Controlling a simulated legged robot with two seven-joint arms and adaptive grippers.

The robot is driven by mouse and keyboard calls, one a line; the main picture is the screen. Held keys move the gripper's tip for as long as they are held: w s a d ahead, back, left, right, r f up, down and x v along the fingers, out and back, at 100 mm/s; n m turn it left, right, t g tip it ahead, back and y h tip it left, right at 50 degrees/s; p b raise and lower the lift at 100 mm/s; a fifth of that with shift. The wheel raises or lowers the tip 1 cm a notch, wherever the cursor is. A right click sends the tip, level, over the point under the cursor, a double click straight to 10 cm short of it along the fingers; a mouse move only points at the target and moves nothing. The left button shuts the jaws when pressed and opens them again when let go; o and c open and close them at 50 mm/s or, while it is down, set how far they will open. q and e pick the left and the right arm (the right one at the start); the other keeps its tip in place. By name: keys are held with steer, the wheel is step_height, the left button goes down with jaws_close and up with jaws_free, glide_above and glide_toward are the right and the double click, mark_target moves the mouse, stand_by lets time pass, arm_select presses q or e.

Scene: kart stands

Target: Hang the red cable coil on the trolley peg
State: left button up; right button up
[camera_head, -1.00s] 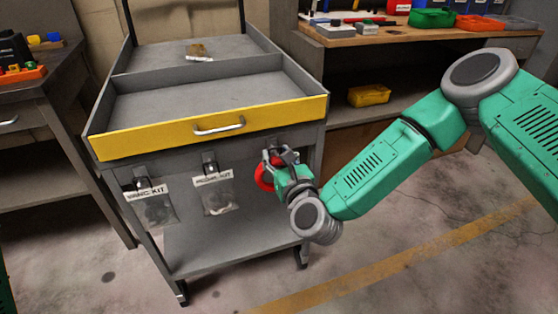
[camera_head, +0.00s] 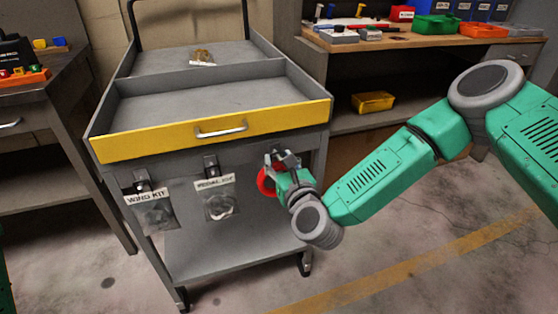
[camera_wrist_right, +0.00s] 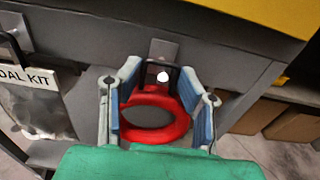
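The red cable coil (camera_wrist_right: 181,121) is a thick ring with a black loop at its top. It also shows in the head view (camera_head: 265,181) at the trolley's front right. My right gripper (camera_wrist_right: 160,76) has its blue-padded fingers on both sides of the coil, apparently touching it. It also shows in the head view (camera_head: 279,157). A light round peg tip (camera_wrist_right: 163,77) on a grey plate shows at the black loop; whether the loop is around the peg is unclear. The grey trolley (camera_head: 220,245) has a yellow front. My left gripper is not in view.
A workbench (camera_head: 400,42) with bins stands behind at right, another table (camera_head: 45,105) at left. The trolley's lower shelf looks bare.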

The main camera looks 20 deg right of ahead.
steer(key=o, duration=0.4)
steer(key=shift+s, duration=0.15)
steer(key=s, duration=1.2)
steer(key=s+a+f+n+g+y+p, duration=0.4)
steer(key=s+f+n+g, duration=0.65)
steer(key=n, duration=0.85)
steer(key=s+d+f+n+g+h+p, duration=0.1)
steer(key=s+d+f+n+g+h, duration=0.1)
steer(key=s+d+n, duration=0.5)
steer(key=s+d+f+n+g+h+p, duration=0.2)
steer(key=s+d+n+g+h, duration=0.1)
steer(key=s+d+n, duration=0.5)
steer(key=shift+d+n+g, duration=0.25)
steer(key=shift+n+g, duration=0.5)
steer(key=shift+n, duration=0.25)
